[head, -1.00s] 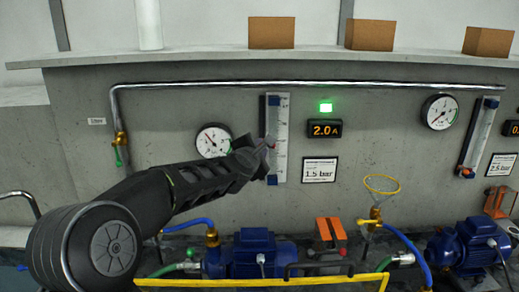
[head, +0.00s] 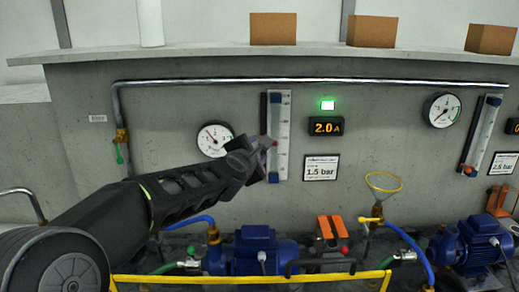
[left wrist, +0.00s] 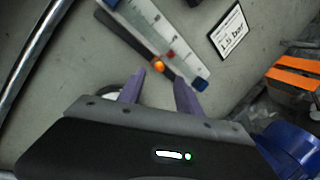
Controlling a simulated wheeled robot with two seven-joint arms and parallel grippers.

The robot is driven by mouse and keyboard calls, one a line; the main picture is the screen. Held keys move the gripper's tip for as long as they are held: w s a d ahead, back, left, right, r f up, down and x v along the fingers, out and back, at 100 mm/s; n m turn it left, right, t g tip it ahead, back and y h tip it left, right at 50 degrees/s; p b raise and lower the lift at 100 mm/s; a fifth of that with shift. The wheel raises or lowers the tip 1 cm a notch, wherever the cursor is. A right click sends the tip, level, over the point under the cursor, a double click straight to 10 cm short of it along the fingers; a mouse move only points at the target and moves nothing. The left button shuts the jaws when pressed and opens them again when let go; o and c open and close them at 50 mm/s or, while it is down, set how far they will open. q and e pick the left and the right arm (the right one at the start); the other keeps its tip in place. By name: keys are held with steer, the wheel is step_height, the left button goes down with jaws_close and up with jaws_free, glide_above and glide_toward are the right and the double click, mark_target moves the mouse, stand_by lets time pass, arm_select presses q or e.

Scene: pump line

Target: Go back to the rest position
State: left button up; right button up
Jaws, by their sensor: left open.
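My left gripper (head: 268,143) is raised in front of the concrete wall, with its tips at the lower half of the left flow meter (head: 284,110). In the left wrist view the two purple fingers (left wrist: 158,88) are apart with nothing between them. The left arm comes in from the lower left of the head view. My right gripper is not in view.
A pressure gauge (head: 215,138) is left of my gripper, and a 1.5 bar sign (head: 320,167) is to its right. Below are a blue pump (head: 255,250), an orange-handled part (head: 332,230) and a yellow rail (head: 250,279).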

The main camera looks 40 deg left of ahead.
arm_select(q)
steer(key=shift+v, duration=1.1)
